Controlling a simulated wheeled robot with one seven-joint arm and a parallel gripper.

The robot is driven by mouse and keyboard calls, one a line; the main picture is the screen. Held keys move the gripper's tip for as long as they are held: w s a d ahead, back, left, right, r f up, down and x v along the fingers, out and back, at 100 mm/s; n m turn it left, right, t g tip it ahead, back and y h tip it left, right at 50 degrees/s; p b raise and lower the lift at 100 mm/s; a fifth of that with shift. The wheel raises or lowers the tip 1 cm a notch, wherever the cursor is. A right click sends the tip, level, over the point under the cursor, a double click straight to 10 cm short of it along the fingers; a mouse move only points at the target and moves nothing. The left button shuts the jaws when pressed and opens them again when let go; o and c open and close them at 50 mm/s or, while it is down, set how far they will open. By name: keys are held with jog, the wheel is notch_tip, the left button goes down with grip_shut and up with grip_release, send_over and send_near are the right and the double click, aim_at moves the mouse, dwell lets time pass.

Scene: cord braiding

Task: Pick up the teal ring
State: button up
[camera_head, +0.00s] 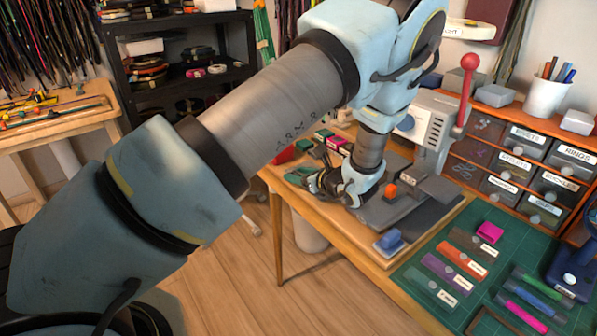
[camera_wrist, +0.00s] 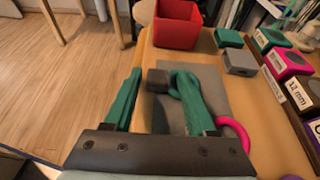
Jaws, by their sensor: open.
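The teal ring (camera_wrist: 178,82) is in the wrist view, on or just above the grey mat (camera_wrist: 214,90). It appears as a rounded loop at the tip of my right-hand finger, and its colour blends with that finger. My gripper (camera_wrist: 150,98) has two teal fingers standing apart, with a dark block (camera_wrist: 157,80) showing in the gap beside the ring. I cannot tell whether the right finger touches the ring or is inside it. In the head view my gripper (camera_head: 324,184) hangs low over the table's left edge; the ring cannot be made out there.
A magenta ring (camera_wrist: 236,133) lies right of my gripper. A red bin (camera_wrist: 178,25), a grey box (camera_wrist: 239,62) and a row of labelled blocks (camera_wrist: 287,62) stand beyond and to the right. The table edge is close on the left, with open floor below.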

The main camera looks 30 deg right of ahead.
jog(key=shift+w+f, duration=0.1)
grip_shut()
dwell(0.4)
notch_tip(320, 180, up, 10)
jog(key=b, duration=0.1)
dwell(0.6)
